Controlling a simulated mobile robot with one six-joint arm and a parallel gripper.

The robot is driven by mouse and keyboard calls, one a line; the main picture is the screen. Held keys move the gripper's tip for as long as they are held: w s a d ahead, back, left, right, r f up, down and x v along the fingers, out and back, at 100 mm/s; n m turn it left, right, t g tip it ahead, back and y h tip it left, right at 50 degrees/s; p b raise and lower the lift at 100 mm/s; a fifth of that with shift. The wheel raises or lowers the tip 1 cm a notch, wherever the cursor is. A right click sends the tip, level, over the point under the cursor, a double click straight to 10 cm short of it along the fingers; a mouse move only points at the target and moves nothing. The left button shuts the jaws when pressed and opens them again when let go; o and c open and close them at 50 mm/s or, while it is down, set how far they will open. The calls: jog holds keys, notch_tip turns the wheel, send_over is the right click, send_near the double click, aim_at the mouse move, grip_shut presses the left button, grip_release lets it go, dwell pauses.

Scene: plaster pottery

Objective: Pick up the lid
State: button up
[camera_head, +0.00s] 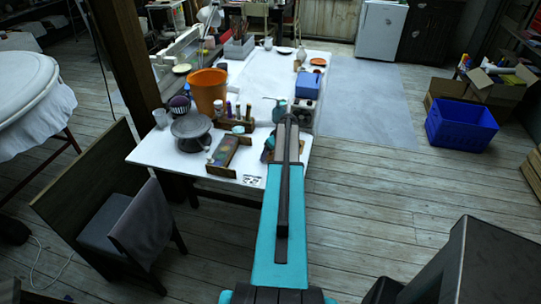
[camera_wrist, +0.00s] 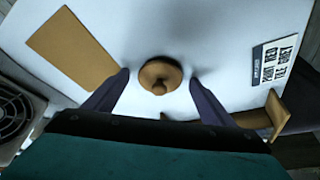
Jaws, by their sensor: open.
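The lid (camera_wrist: 160,72) is small, round and brown with a knob at its centre. It lies on the white tabletop in the wrist view. My gripper (camera_wrist: 160,80) is open, with one dark finger to the left of the lid and one to the right. Gaps show between the fingers and the lid, and nothing is held. The height of the fingertips above the table is hard to tell. In the head view my arm reaches over the table's near right part, and I cannot make out the lid there.
In the wrist view a flat brown rectangle (camera_wrist: 72,48) lies left, a printed card (camera_wrist: 275,60) right, and a wooden piece (camera_wrist: 277,115) lower right. In the head view an orange bucket (camera_head: 207,92), a grey wheel (camera_head: 191,130) and a wooden tray (camera_head: 222,153) stand left of my arm.

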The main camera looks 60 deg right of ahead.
aim_at(272, 153)
jog(key=shift+c, duration=0.3)
jog(key=c, duration=1.1)
jog(key=shift+r, duration=0.1)
jog(key=shift+r+b, duration=1.25)
jog(key=shift+r, duration=0.3)
jog(key=s+a+b, duration=0.1)
jog(key=s+a, duration=0.1)
jog(key=s, duration=0.2)
jog(key=s+a+r+b, duration=0.1)
jog(key=s+a+b, duration=0.1)
jog(key=s, duration=0.3)
jog(key=s+a+b, duration=0.2)
jog(key=s+a, duration=0.1)
jog(key=s, duration=0.2)
jog(key=shift+a+r, duration=0.3)
jog(key=shift+r, duration=0.05)
